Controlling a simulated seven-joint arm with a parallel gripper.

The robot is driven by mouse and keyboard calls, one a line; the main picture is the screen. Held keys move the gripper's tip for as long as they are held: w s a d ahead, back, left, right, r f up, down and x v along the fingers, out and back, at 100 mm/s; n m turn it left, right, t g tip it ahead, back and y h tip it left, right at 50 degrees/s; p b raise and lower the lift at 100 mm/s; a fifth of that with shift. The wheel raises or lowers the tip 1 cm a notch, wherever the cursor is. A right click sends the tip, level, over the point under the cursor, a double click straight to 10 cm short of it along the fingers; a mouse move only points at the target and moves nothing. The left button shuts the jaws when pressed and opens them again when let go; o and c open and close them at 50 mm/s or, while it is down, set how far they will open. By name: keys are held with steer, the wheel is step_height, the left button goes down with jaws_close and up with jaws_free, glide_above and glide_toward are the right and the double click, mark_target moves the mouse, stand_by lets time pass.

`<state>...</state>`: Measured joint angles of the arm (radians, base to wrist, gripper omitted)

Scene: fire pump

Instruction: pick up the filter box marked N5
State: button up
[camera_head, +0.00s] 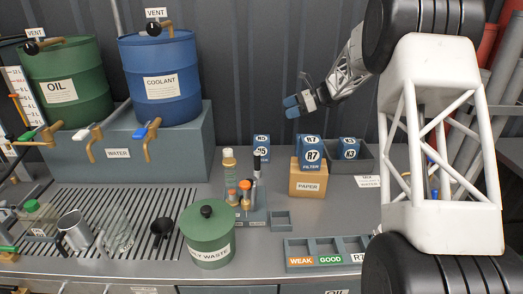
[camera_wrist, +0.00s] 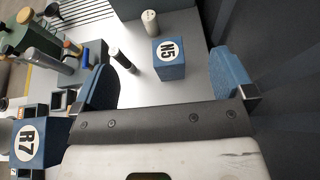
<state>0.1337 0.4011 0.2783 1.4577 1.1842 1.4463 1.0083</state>
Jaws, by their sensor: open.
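The filter box marked N5 (camera_head: 261,147) is a small blue box with a white label. It stands on the bench near the back wall in the head view. In the wrist view the N5 box (camera_wrist: 169,60) is upright, between and beyond my fingers. My gripper (camera_head: 297,105) is above and to the right of it in the head view, apart from it. Its two blue fingers are spread wide in the wrist view (camera_wrist: 165,82), with nothing between them.
A blue R7 box (camera_head: 310,153) sits on a tan PAPER box (camera_head: 308,182), right of N5. Another blue box (camera_head: 349,149) stands in a grey bin. A pale bottle (camera_wrist: 150,23) and a dark cylinder (camera_wrist: 123,59) stand close to N5. A green waste pot (camera_head: 208,240) is in front.

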glide_toward(263, 138)
steer(key=d, duration=0.1)
steer(key=shift+s+d+r, duration=0.1)
steer(key=shift+s+d, duration=0.05)
steer(key=shift+x, duration=3.4)
steer(key=shift+r, duration=0.1)
steer(key=shift+x, duration=2.65)
